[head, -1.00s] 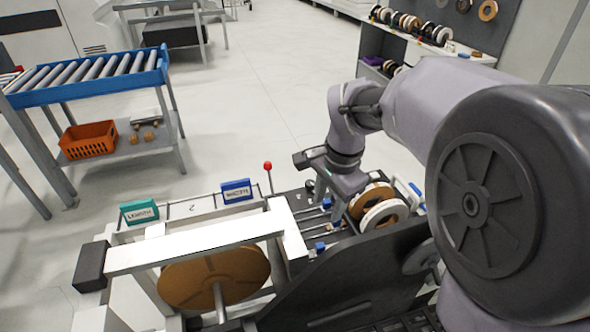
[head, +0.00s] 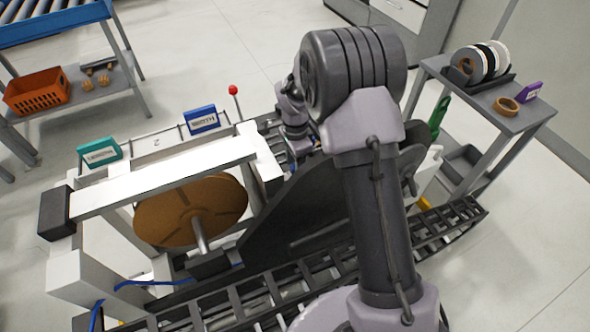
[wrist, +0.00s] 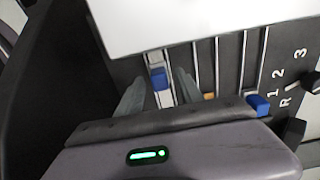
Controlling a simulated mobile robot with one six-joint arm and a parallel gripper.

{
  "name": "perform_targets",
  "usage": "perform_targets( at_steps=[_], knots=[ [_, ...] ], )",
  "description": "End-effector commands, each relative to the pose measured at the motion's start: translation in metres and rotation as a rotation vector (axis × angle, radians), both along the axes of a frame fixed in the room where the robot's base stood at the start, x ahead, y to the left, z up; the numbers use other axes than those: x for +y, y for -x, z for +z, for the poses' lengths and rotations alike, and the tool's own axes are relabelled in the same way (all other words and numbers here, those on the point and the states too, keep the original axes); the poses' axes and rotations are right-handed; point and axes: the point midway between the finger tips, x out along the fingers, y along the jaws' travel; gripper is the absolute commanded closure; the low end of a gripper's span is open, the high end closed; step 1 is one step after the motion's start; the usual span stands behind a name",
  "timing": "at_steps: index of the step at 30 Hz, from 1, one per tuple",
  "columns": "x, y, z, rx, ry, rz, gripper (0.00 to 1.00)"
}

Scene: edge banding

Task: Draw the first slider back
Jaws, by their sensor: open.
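In the wrist view a small blue slider (wrist: 158,78) sits in the leftmost visible slot of the black panel. My gripper (wrist: 158,88) is open, with one finger on either side of this slider; I cannot tell whether either finger touches it. A second blue slider (wrist: 258,103) sits in a slot further right, close to the dark edge of my gripper body. A small orange piece (wrist: 210,96) shows in a slot between them. In the head view my arm and the machine's dark side plate hide the fingers and most of the slider panel.
A white plate (wrist: 200,20) covers the far part of the slots. A black knob (wrist: 292,132) with markings lies right of the panel. The brown roll (head: 190,210), red-tipped lever (head: 233,90) and a cart with tape rolls (head: 507,105) stand around my arm.

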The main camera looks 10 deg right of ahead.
Motion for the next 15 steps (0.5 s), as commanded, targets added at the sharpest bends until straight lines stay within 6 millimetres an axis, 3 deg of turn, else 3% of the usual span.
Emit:
perform_targets(
  at_steps=[3, 11, 15],
  knots=[
    [0.0, 0.0004, -0.0099, 0.001, 0.0, 0.0, 0.56],
    [0.0, 0.0001, -0.01, 0.0, 0.0, 0.0, 0.56],
    [0.0, 0.0001, -0.0099, 0.0, 0.0, 0.0, 0.84]
  ],
)
